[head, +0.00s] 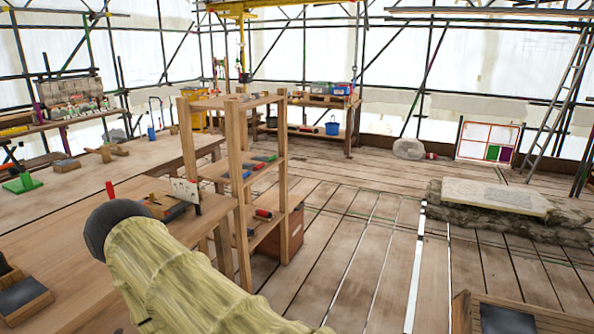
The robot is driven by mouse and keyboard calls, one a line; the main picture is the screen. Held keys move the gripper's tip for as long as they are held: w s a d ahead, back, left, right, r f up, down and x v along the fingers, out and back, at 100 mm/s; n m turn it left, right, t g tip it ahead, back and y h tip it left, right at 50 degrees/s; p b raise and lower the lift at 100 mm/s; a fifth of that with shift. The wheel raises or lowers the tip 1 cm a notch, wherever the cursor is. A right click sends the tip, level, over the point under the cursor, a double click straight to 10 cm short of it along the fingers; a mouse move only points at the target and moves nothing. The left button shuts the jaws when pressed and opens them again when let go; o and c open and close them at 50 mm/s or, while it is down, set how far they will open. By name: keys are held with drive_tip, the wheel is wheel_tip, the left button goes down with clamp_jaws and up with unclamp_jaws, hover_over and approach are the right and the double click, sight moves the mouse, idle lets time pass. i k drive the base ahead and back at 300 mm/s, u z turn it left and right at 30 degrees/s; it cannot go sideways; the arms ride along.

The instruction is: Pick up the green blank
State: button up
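I cannot tell for sure which thing is the green blank. Small dark pieces with coloured parts lie on the wooden shelf rack (236,150), one of them green (264,158) on an upper shelf. A green object with an upright part (22,183) stands on the far-left bench. My arm, in a pale yellow sleeve with a dark rounded end, crosses the lower middle. My gripper is not visible.
A wooden workbench (60,245) fills the lower left, beside the rack. A low stone slab (495,196) lies on the right. A wooden box with a dark top (507,320) is at the lower right. A ladder (560,100) leans at the back right. The plank floor (370,240) in the middle is clear.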

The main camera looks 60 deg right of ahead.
sight(262, 158)
drive_tip(key=z, duration=0.35)
drive_tip(key=k, duration=0.85)
drive_tip(key=z, duration=1.45)
drive_tip(key=i, duration=2.15)
drive_tip(key=u, duration=0.6)
